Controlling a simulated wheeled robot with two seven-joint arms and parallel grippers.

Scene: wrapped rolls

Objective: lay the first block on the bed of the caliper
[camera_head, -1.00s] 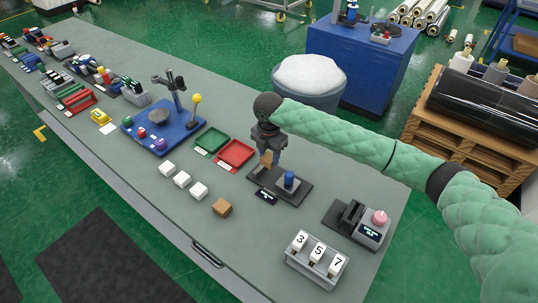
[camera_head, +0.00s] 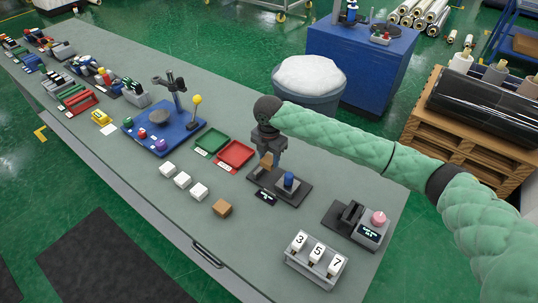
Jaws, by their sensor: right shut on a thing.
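My right gripper (camera_head: 268,155) points down over the left end of a black-bedded device (camera_head: 297,194), which I take to be the caliper. It is shut on a tan block (camera_head: 266,161), partly hidden by the gripper. The block is at or just above the bed; I cannot tell if they touch. A blue knob (camera_head: 289,180) stands on the bed to the right, and a small dark display (camera_head: 265,197) is at its front. Another brown block (camera_head: 222,208) lies on the table, in line with white blocks (camera_head: 182,179). My left gripper is not in view.
Green (camera_head: 211,142) and red (camera_head: 235,154) trays lie left of the caliper. A device with a pink knob (camera_head: 379,218) and a rack numbered 3, 5, 7 (camera_head: 317,252) stand at right. A blue fixture board (camera_head: 170,143) is further left. The table's front strip is clear.

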